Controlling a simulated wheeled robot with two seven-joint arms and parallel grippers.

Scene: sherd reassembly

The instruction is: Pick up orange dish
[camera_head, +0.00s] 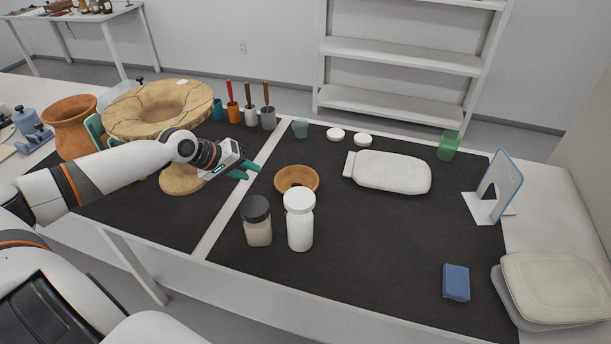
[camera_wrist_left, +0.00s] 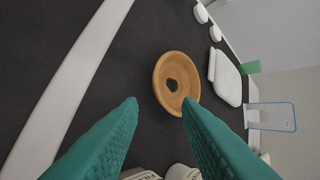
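The orange dish (camera_head: 297,179) is a small round bowl with a dark hole in its middle. It sits on the dark mat just behind the two bottles. My left gripper (camera_head: 249,170) is to the left of the dish and apart from it. In the left wrist view the dish (camera_wrist_left: 176,83) lies beyond the green fingertips (camera_wrist_left: 160,104), which are spread apart with nothing between them. My right gripper is not in either view.
A dark-lidded jar (camera_head: 257,222) and a white bottle (camera_head: 300,220) stand in front of the dish. A white flat bag (camera_head: 392,172) lies to its right. A large tan ring-shaped vessel (camera_head: 158,108) stands behind my left arm. The mat's front right is mostly clear around a blue block (camera_head: 456,282).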

